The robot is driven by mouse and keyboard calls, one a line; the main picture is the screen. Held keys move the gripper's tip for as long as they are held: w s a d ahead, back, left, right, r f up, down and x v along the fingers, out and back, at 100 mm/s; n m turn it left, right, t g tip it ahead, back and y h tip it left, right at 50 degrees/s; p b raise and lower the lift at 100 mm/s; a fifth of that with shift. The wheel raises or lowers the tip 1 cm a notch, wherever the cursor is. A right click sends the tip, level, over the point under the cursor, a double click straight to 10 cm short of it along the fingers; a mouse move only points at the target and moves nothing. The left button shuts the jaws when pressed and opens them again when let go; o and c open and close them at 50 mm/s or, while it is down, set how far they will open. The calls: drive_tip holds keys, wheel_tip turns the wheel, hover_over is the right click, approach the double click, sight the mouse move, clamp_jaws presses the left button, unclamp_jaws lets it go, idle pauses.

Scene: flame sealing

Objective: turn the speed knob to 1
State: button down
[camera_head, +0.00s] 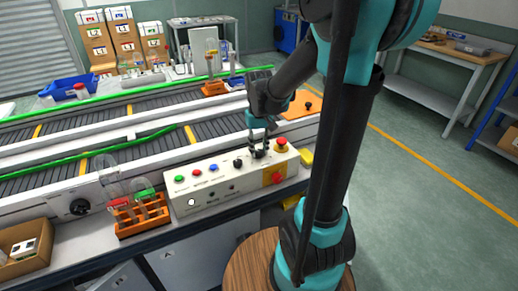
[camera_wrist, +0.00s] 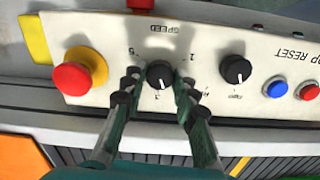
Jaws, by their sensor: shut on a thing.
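The speed knob (camera_wrist: 160,74) is a black round knob on the cream control panel (camera_wrist: 225,95). Its label reads upside down in the wrist view, with small numbers around the dial. A pale mark on the knob appears to point to the lower picture edge, near a mark like a 3; it is small. My gripper (camera_wrist: 157,78) has one finger on each side of the knob and is shut on it. In the head view my gripper (camera_head: 260,146) reaches down onto the panel's right part, and the knob (camera_head: 259,154) is partly hidden by the fingers.
A second black knob (camera_wrist: 235,69) sits close beside it. A red emergency stop (camera_wrist: 80,75) is on the other side. Blue (camera_wrist: 278,89) and red (camera_wrist: 308,91) buttons lie farther along. An orange rack (camera_head: 142,222) with tubes stands left of the panel; conveyors run behind.

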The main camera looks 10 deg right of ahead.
drive_tip(key=n, duration=0.5)
drive_tip(key=shift+n, duration=0.3)
drive_tip(key=n, duration=0.4)
drive_tip(key=shift+n, duration=0.3)
drive_tip(key=n, duration=0.4)
drive_tip(key=shift+n, duration=2.5)
drive_tip(key=c, duration=1.2)
unclamp_jaws()
drive_tip(key=shift+r, duration=0.1)
